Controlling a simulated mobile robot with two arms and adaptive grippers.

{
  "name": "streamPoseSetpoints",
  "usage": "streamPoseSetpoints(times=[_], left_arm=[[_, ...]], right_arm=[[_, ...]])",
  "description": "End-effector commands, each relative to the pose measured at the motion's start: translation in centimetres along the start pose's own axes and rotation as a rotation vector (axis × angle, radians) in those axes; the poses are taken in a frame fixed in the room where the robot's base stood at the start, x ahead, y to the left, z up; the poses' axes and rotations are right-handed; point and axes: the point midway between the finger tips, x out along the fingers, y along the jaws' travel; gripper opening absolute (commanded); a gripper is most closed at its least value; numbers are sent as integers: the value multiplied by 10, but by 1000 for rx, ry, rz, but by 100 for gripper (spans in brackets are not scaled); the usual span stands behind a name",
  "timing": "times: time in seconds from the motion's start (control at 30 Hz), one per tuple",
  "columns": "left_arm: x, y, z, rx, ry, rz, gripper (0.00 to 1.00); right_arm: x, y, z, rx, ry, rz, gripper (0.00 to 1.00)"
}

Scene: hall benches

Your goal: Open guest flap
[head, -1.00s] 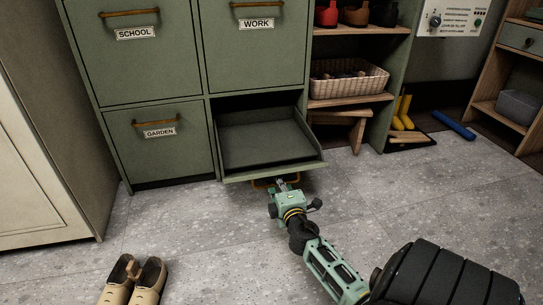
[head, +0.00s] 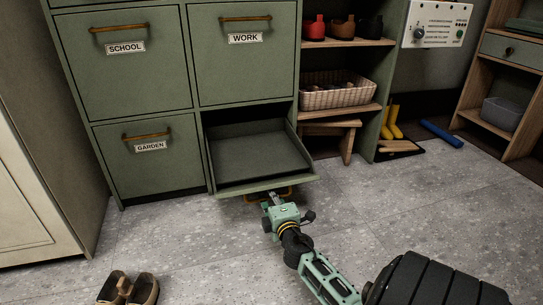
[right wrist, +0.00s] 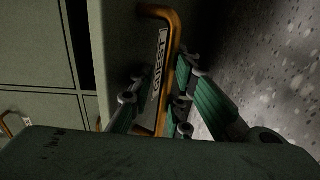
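The guest flap (head: 262,157) is the lower right green compartment front. It is tipped far out and down, and its shallow interior shows empty. Its brass handle (right wrist: 180,65) and the GUEST label (right wrist: 159,65) show in the right wrist view; in the head view the handle is mostly hidden under the flap's front edge. My right gripper (head: 274,199) is at this handle, just below the front edge. In the right wrist view its fingers (right wrist: 168,90) are spread, with the handle between them and a gap visible. My left gripper is not in view.
The closed SCHOOL (head: 122,75), WORK (head: 243,65) and GARDEN (head: 152,165) flaps surround it. A shelf with a wicker basket (head: 337,94) and a small bench (head: 330,127) stands right. Yellow boots (head: 391,123) and clogs (head: 128,289) are on the floor. The floor's middle is clear.

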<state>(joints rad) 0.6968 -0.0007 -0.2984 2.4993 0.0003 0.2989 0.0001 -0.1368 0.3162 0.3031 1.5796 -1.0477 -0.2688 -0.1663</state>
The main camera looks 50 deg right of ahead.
Motion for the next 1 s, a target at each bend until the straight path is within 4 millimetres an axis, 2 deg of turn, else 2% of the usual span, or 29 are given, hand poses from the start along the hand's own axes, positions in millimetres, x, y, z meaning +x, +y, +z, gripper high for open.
streamPoseSetpoints(times=[0.23,0.4,0.6,0.77,1.0], left_arm=[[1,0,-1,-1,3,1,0],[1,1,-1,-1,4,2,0],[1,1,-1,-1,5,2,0],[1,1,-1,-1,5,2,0],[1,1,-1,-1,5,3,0]], right_arm=[[-2,29,-1,-7,5,7,17],[-5,64,0,-6,4,12,17],[-8,92,0,-5,2,8,17],[-9,100,0,-4,1,4,17],[-9,100,0,-3,0,3,17]])
